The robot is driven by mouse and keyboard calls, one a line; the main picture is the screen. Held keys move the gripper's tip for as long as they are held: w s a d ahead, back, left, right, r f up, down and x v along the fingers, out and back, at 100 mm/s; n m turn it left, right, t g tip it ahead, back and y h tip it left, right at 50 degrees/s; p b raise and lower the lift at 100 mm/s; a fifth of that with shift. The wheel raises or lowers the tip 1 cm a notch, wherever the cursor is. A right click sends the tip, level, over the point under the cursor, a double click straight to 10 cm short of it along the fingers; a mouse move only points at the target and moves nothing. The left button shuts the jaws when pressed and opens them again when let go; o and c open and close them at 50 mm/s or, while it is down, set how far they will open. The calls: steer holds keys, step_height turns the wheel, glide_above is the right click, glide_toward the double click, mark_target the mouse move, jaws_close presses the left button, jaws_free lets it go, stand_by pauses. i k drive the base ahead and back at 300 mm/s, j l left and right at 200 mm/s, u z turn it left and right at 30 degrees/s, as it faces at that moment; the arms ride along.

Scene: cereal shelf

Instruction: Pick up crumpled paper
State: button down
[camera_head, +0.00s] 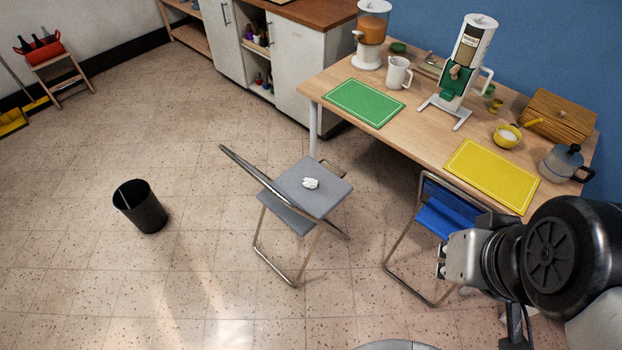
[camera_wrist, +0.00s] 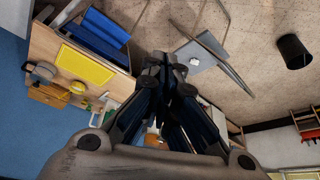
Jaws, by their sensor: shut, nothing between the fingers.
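The crumpled paper (camera_head: 310,183) is a small white ball lying on the seat of a grey folding chair (camera_head: 322,197) in the middle of the head view. It also shows as a small white spot on the grey chair in the wrist view (camera_wrist: 194,61). My gripper (camera_head: 441,262) is at the lower right of the head view, well to the right of the paper and apart from it. In the wrist view its dark fingers (camera_wrist: 172,62) are together and hold nothing.
A black bin (camera_head: 140,206) stands on the floor left of the grey chair. A blue folding chair (camera_head: 446,208) stands beside my gripper. A wooden table (camera_head: 425,128) at upper right carries a yellow mat (camera_head: 492,175), a green mat (camera_head: 364,103) and kitchen things. The floor at left is mostly clear.

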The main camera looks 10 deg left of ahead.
mark_target(310, 183)
steer(key=i+u, duration=0.2)
steer(key=u, duration=0.6)
steer(key=i+l+u, duration=0.3)
steer(key=i+l, duration=0.2)
steer(key=i, duration=0.2)
steer(key=i+l+u, duration=0.25)
steer(key=i+l, duration=0.35)
steer(key=l, duration=0.1)
